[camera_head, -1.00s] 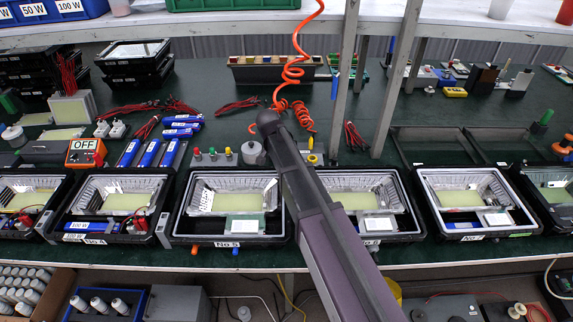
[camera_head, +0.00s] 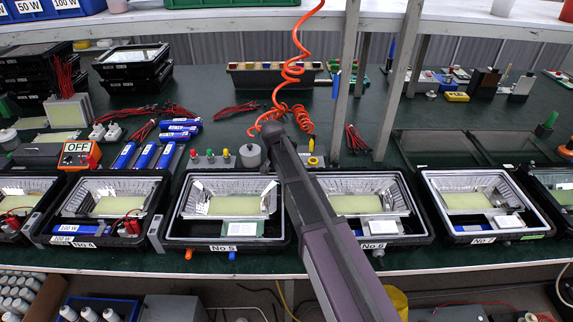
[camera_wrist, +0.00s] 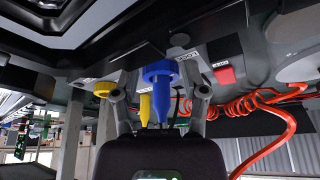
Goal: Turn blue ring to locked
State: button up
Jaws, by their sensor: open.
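In the wrist view a blue ring (camera_wrist: 160,70) with a blue tapered lever hanging from it sits under a dark housing. My gripper (camera_wrist: 160,95) is open, with one finger on each side of the blue ring and lever. The fingers look apart from the blue part, though contact cannot be told for certain. A white label (camera_wrist: 180,41) stands beside the ring, its text too small to read surely. In the head view my gripper is hidden; only my arm shows, crossing between the No 5 and No 6 housings.
In the wrist view a yellow ring (camera_wrist: 103,88), a yellow pointed part (camera_wrist: 145,108), a red block (camera_wrist: 225,76) and a coiled red cable (camera_wrist: 265,105) are close by. The head view shows the No 5 housing (camera_head: 180,238) among a row along the bench front.

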grip_shut()
jog(key=shift+w, duration=0.15)
dwell(0.4)
jog(key=shift+w+a+m+g+h, duration=0.2)
jog(key=shift+m+g+h, duration=0.1)
jog(key=shift+m, duration=1.1)
jog(key=shift+r, duration=0.1)
